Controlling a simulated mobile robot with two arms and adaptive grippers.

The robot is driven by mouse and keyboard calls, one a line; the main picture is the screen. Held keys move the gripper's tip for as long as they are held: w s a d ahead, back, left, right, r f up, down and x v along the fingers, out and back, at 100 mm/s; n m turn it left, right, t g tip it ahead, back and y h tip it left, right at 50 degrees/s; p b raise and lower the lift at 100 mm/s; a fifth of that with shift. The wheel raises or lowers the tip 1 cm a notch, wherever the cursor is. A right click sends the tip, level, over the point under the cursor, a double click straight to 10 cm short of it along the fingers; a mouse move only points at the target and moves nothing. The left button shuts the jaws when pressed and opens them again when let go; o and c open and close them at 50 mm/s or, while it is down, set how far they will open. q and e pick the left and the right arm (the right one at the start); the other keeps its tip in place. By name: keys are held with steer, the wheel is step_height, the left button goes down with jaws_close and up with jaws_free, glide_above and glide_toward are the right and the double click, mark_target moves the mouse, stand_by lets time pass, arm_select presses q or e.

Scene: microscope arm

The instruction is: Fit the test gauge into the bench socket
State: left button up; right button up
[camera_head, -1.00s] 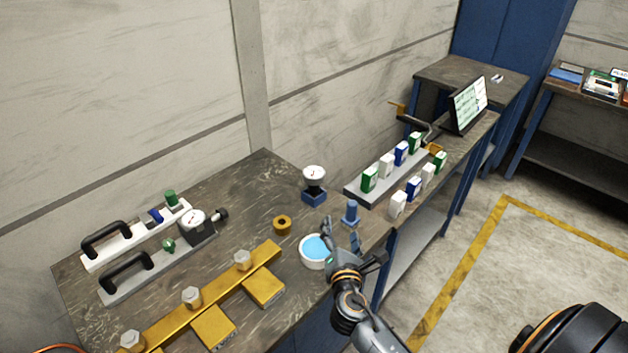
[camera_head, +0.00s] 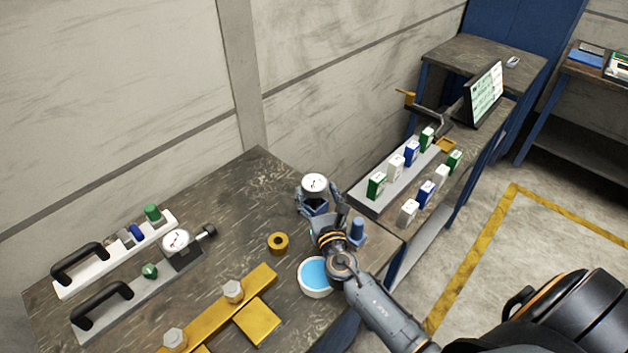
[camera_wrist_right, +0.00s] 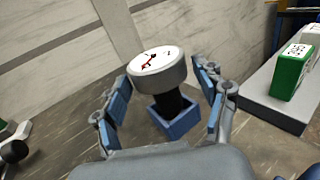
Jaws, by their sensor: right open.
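A gauge (camera_head: 314,183) with a round white dial, red needle and dark stem stands in a small blue square block (camera_head: 316,208) at the back of the bench. In the right wrist view the same gauge (camera_wrist_right: 157,67) leans a little in the picture, above the blue block (camera_wrist_right: 176,121). My right gripper (camera_head: 318,195) is open, one finger on each side of the gauge. In the wrist view gaps show between the fingers and the stem. A brass ring (camera_head: 278,243) lies to the left. My left gripper is out of view.
A second dial gauge (camera_head: 177,240) sits on a grey handled manifold at left. A bowl of blue liquid (camera_head: 314,273), a blue post (camera_head: 357,233) and a brass bar (camera_head: 220,312) are near. A grey rack (camera_head: 372,204) of boxes stands at right.

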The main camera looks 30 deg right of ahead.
mark_target(311, 176)
steer(key=shift+w+d+r, duration=0.15)
steer(key=shift+w+r, duration=0.05)
steer(key=shift+w, duration=0.45)
steer(key=shift+w+d+r, duration=0.1)
steer(key=shift+w+r, duration=0.1)
steer(key=shift+w, duration=0.4)
steer(key=x, duration=0.3)
steer(key=shift+w+d+f+p, duration=0.15)
steer(key=shift+w+p, duration=0.1)
steer(key=shift+p, duration=0.1)
steer(key=shift+w, duration=0.25)
steer(key=shift+s, duration=0.1)
steer(key=c, duration=0.5)
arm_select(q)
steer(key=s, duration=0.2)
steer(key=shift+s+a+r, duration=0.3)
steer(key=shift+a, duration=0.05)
arm_select(e)
steer(key=c, duration=0.8)
steer(key=shift+c, duration=0.5)
